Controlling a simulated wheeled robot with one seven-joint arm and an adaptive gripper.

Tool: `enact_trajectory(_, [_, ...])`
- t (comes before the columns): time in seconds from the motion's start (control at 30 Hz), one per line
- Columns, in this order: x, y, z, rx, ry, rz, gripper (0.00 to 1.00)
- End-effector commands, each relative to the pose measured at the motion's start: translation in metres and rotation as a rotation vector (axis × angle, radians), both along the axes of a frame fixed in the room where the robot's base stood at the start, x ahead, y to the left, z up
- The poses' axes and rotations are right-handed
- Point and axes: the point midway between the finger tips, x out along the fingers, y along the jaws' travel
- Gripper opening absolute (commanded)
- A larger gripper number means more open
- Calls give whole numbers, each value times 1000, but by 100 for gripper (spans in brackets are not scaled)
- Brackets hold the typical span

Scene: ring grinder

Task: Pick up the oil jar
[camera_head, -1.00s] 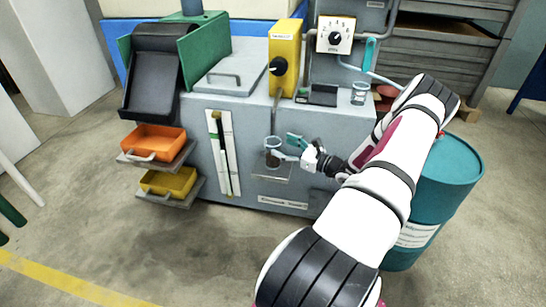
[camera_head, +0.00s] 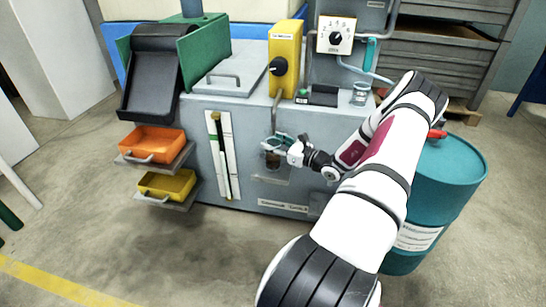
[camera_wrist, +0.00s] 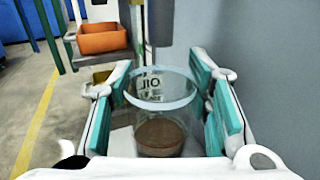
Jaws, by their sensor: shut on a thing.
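The oil jar (camera_head: 272,160) is a clear glass with brown oil in its lower part. It stands upright at the machine's front, beneath a thin pipe, at or just above a small shelf (camera_head: 284,181); I cannot tell if it touches. My gripper (camera_head: 278,146) reaches it from the right and is shut on it. In the wrist view the jar (camera_wrist: 160,136), with the letters OIL on its wall, sits between the teal pads of my gripper (camera_wrist: 168,98). Its base is hidden there by the gripper body.
An orange bin (camera_head: 152,143) and a yellow bin (camera_head: 168,184) are on the machine's left side. A second clear glass (camera_head: 360,94) stands on the machine top. A teal barrel (camera_head: 452,175) stands at right, close to my arm. The floor in front is clear.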

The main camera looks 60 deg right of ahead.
Motion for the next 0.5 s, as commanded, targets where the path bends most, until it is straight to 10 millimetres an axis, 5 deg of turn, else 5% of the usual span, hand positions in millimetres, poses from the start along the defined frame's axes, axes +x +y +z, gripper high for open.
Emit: enact_trajectory(0.5, [-1,0,19,0,0,-1,0])
